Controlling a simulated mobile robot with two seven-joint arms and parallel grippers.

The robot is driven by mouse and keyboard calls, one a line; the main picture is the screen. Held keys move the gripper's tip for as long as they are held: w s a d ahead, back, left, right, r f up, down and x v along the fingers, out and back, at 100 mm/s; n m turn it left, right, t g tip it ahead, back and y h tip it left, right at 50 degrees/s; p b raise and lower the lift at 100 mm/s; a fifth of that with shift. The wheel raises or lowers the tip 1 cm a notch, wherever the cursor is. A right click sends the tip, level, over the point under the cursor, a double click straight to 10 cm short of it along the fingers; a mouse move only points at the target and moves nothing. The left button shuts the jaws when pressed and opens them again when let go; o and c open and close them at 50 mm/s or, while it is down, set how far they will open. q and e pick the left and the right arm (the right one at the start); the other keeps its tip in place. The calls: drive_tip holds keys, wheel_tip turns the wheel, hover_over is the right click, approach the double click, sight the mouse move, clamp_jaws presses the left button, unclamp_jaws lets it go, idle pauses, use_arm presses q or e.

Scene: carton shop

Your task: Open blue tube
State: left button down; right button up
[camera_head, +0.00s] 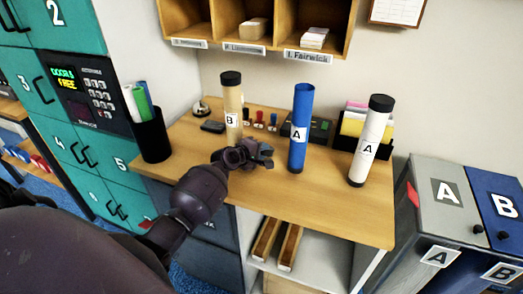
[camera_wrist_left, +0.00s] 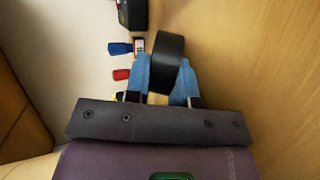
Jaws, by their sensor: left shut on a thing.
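The blue tube (camera_head: 300,130) stands upright on the wooden counter. It has an "A" label, and no black cap shows on its top end. My left gripper (camera_head: 258,152) is over the counter, left of the blue tube and apart from it. In the left wrist view, my left gripper (camera_wrist_left: 166,80) is shut on a black cap (camera_wrist_left: 170,58), held between its blue fingers. The cap is hard to make out in the head view. My right gripper is in neither view.
A capped tan tube (camera_head: 232,108) marked B stands behind my gripper. A capped white tube (camera_head: 370,140) marked A stands at the right. Stamps (camera_head: 260,118) and a dark box (camera_head: 320,130) are at the back. The counter's front (camera_head: 330,205) is clear.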

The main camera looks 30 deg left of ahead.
use_arm(q)
drive_tip(key=c, duration=1)
unclamp_jaws()
drive_tip(key=shift+o, duration=0.2)
drive_tip(key=shift+r+p, duration=0.3)
drive_tip(key=p+v, duration=0.1)
drive_tip(key=v, duration=1.1)
